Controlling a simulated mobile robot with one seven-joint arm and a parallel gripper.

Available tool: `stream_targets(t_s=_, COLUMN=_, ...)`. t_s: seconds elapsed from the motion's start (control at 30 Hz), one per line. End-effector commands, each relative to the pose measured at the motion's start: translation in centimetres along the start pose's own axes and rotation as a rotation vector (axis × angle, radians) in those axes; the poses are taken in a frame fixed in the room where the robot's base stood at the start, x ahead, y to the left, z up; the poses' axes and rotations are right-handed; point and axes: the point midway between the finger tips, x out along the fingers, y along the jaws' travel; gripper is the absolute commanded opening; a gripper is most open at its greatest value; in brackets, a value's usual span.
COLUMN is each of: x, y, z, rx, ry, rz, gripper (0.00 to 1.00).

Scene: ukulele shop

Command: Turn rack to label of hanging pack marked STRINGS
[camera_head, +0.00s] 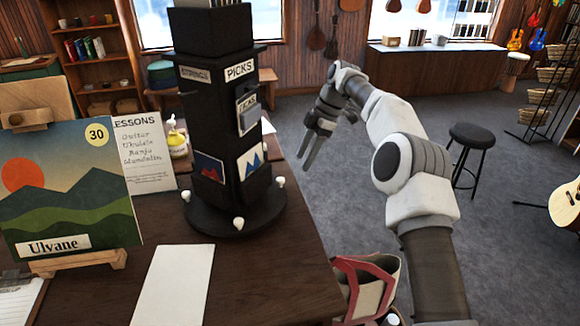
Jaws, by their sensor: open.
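A black display rack (216,150) stands on the dark wooden counter on a round base (215,218) with white knobs (238,224). Its left visible face has a label (195,75) that seems to read STRINGS. Its right visible face has a PICKS label (239,70). A small grey pack (247,110) hangs below PICKS; its print is too small to read surely. Mountain pictures (251,163) are lower on both faces. The other faces are hidden. My gripper (307,158) is open and empty, right of the rack and apart from it, fingers pointing down.
The counter (110,305) also holds a picture marked Ulvane (70,195), a LESSONS sheet (145,155), a yellow pot (177,142) and a blank white sheet (175,285). A red and cream object (368,283) is by the counter's right edge. A black stool (476,140) stands on open floor.

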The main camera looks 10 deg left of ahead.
Motion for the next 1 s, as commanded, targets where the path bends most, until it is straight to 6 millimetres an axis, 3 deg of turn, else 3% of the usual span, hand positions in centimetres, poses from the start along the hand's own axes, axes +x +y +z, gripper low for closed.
stream_targets(t_s=0.3, x=-4.0, y=-2.3, z=2.6, rx=0.000, ry=0.000, rz=0.001, gripper=0.61)
stream_targets(t_s=0.7, x=-4.6, y=-2.6, z=2.9, rx=-0.001, ry=0.000, rz=0.000, gripper=0.59)
stream_targets(t_s=0.87, x=-4.4, y=-2.6, z=2.5, rx=-0.008, ry=0.003, rz=0.013, gripper=0.30)
stream_targets(t_s=1.0, x=-4.0, y=-2.6, z=1.1, rx=-0.032, ry=0.016, rz=0.059, gripper=0.05)
